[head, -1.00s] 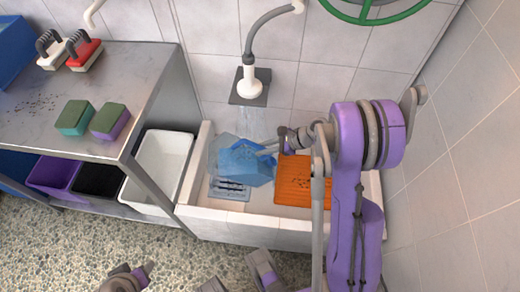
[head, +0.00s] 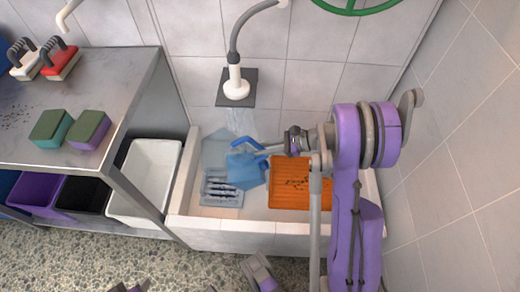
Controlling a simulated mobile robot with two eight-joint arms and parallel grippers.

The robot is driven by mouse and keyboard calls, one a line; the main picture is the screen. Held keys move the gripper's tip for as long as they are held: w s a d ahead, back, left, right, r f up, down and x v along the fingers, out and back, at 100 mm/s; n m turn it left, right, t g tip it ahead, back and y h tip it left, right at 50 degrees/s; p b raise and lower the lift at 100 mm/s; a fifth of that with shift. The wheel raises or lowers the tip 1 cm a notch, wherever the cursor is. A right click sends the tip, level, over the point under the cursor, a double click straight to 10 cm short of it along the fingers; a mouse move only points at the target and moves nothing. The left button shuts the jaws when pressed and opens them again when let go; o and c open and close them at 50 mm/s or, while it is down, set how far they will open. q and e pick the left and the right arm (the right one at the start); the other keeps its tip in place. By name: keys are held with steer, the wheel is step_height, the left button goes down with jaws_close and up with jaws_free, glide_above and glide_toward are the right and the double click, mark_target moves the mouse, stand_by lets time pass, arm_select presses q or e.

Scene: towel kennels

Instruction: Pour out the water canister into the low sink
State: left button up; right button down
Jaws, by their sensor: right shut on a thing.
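The blue water canister (head: 246,170) hangs over the low white sink (head: 235,233), tilted, with its blue handle (head: 248,143) towards my right gripper. My right gripper (head: 270,148) comes in from the right and is shut on the canister's handle. I cannot see clearly which way the spout points. A pale bluish wet patch (head: 215,147) shows in the sink left of the canister. At the bottom edge, a small cut-off part of my left side shows; its jaws cannot be made out.
A grey rack (head: 220,190) and an orange mat (head: 300,194) lie in the sink. A metal table (head: 110,70) with sponges and brushes stands left, with a white bin (head: 148,175) below. A tiled wall closes the right.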

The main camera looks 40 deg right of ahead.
steer(key=shift+s+d+t+y+b, duration=0.4)
steer(key=shift+d+y+b, duration=0.25)
steer(key=shift+b, duration=0.25)
steer(key=shift+s+d+t+y+b, duration=0.3)
steer(key=shift+d+t+y+b, duration=0.15)
steer(key=shift+d+b, duration=0.35)
stand_by(0.4)
